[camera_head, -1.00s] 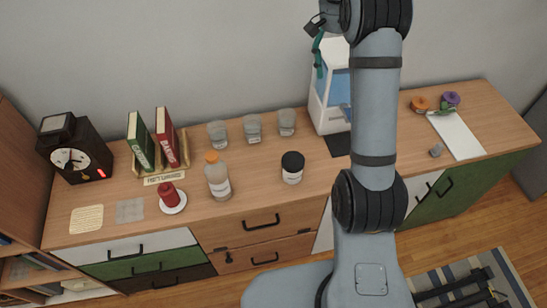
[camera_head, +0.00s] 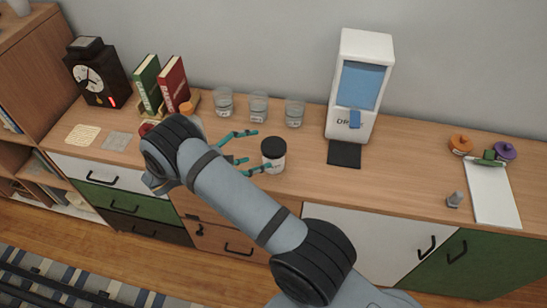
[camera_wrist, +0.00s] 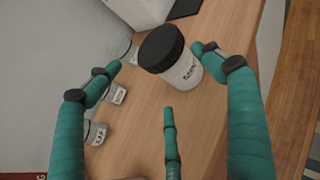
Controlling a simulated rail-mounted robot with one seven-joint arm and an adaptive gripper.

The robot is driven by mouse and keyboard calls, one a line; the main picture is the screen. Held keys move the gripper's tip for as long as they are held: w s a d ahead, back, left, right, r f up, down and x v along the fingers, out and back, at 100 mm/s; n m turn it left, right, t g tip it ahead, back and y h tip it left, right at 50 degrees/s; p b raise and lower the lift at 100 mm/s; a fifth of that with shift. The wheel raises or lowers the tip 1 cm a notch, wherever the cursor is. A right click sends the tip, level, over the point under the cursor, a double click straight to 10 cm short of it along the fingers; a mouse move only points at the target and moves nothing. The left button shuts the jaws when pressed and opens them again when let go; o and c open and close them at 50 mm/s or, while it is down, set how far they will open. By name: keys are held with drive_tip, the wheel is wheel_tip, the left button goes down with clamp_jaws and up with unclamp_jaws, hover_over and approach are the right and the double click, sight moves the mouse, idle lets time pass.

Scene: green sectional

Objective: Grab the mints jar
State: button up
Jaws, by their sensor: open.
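A small white jar with a black lid (camera_head: 274,155) stands upright on the wooden cabinet top. Its label is too blurred to read, so I cannot confirm that it is the mints jar. It also shows in the wrist view (camera_wrist: 186,74), just beyond the fingertips. My gripper (camera_head: 258,151) has teal fingers, spread open and empty. It points at the jar from the left in the head view. In the wrist view, the fingertips (camera_wrist: 157,60) lie on either side of the jar, with a third finger below. I cannot tell whether any finger touches it.
Three clear glass jars (camera_head: 258,107) stand behind the gripper. A white dispenser (camera_head: 347,112) with a black mat (camera_head: 344,154) is to the right. Books (camera_head: 172,83) and a black clock (camera_head: 94,78) are at left.

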sight(278, 165)
drive_tip(key=x, duration=0.2)
drive_tip(key=p+x, duration=0.1)
drive_tip(key=x, duration=0.1)
drive_tip(key=p+x, duration=0.1)
drive_tip(key=shift+d+f, duration=0.3)
drive_tip(key=shift+f, duration=0.2)
drive_tip(key=shift+s, duration=0.1)
drive_tip(key=shift+c, duration=1.3)
drive_tip(key=c, duration=0.7)
